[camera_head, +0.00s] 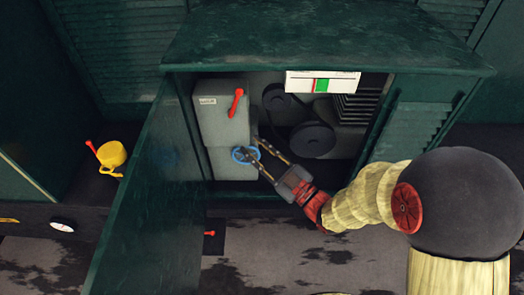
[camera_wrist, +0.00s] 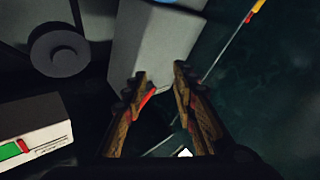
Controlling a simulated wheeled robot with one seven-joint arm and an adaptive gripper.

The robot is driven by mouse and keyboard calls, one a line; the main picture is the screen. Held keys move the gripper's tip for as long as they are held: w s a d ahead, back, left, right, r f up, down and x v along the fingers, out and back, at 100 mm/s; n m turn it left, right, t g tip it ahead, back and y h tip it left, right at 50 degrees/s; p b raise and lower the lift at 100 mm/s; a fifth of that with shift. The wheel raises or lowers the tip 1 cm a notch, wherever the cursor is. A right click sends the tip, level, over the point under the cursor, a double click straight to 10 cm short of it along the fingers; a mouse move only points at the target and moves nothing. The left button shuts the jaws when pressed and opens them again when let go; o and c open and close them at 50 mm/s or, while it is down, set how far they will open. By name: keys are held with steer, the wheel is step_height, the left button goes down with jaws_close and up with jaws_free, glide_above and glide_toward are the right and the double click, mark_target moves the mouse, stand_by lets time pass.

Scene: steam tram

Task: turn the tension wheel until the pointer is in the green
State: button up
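The blue tension wheel (camera_head: 245,155) sits low on the left inside the open green cabinet. My gripper (camera_head: 253,147) is open, its fingertips at the wheel's right side in the head view; I cannot tell whether they touch it. In the wrist view my gripper (camera_wrist: 160,84) has its fingers apart with nothing clearly between them. Only a sliver of blue (camera_wrist: 167,2) shows there at the top edge. The white gauge (camera_head: 345,80) has a green band (camera_head: 322,85). A thin red mark, apparently the pointer, lies at the band's left edge. The gauge also shows in the wrist view (camera_wrist: 45,138).
A grey box (camera_head: 222,113) with a red lever (camera_head: 236,102) stands above the wheel. Dark pulleys (camera_head: 312,139) are to the right. The open cabinet door (camera_head: 150,190) stands left of my gripper. A yellow pot (camera_head: 112,155) is beyond it.

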steer(key=r+h, duration=0.1)
steer(key=r, duration=0.1)
steer(key=m+g+h, duration=0.3)
steer(key=m+h, duration=0.3)
steer(key=h, duration=0.1)
glide_toward(258, 154)
steer(key=x, duration=0.8)
steer(key=shift+f+b, duration=0.1)
steer(key=shift+b, duration=0.3)
steer(key=shift+c, duration=1.1)
jaws_close()
